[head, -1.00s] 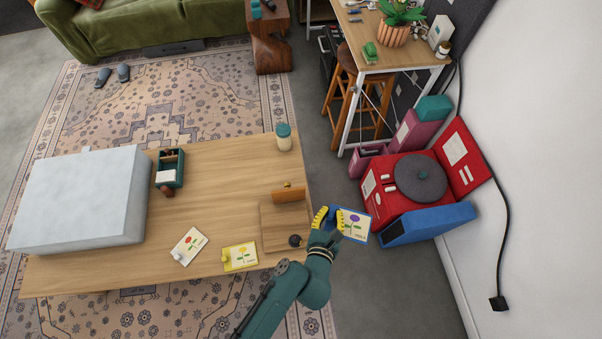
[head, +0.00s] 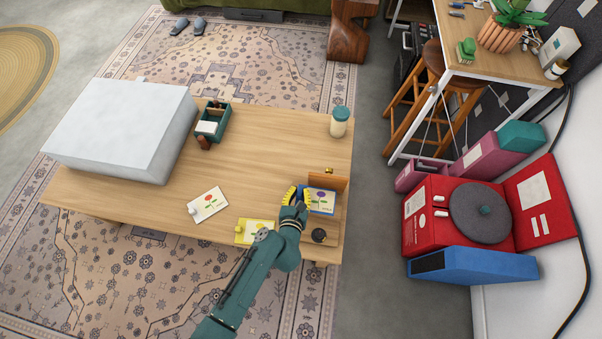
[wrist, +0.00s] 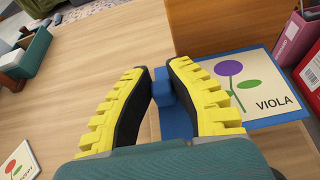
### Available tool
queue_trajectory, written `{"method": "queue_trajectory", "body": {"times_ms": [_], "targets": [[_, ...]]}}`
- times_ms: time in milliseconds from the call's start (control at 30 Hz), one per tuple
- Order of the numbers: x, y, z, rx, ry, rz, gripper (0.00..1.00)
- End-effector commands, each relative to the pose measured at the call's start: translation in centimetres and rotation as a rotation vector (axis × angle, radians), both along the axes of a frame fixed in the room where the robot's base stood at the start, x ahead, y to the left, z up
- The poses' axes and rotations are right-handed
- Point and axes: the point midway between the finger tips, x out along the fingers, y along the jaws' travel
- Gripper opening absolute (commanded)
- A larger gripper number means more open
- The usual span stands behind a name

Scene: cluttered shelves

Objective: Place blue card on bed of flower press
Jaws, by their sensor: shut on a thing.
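The blue card (head: 321,202) has a blue edge and a purple flower; the wrist view shows the word VIOLA on it (wrist: 262,90). My gripper (head: 299,196) is shut on the card's small blue grip block (wrist: 163,90). The wooden flower press stands at the table's right end, with a flat bed (head: 333,229), a raised wooden plate (head: 342,188) and a black knob (head: 319,236). The card is over the bed, close to the raised plate. I cannot tell whether it touches the bed, which the card and gripper partly hide.
A yellow card (head: 252,232) and a white card with a red flower (head: 208,204) lie left of the press. A lidded jar (head: 340,121), a green caddy (head: 214,119) and a large pale box (head: 122,130) stand farther back. The table middle is clear.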

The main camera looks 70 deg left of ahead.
Motion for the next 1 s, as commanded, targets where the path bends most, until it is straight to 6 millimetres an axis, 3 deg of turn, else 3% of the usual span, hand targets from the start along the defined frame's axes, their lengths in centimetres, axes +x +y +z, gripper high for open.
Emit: {"method": "queue_trajectory", "body": {"times_ms": [33, 167, 400, 767, 800, 900, 1000], "targets": [[0.1, 0.0, -1.5, 0.001, -0.002, -0.001, 0.0], [0.1, 0.0, -2.3, 0.001, -0.002, -0.001, 0.0], [0.1, 0.0, -6.4, 0.0, -0.002, -0.001, 0.0], [0.0, 0.0, -6.5, 0.001, -0.001, -0.001, 0.0], [0.0, 0.0, -6.4, 0.001, -0.001, -0.001, 0.22], [0.0, 0.0, -6.4, 0.0, -0.002, -0.001, 0.41], [0.0, 0.0, -6.4, 0.0, -0.002, -0.001, 0.41]]}}
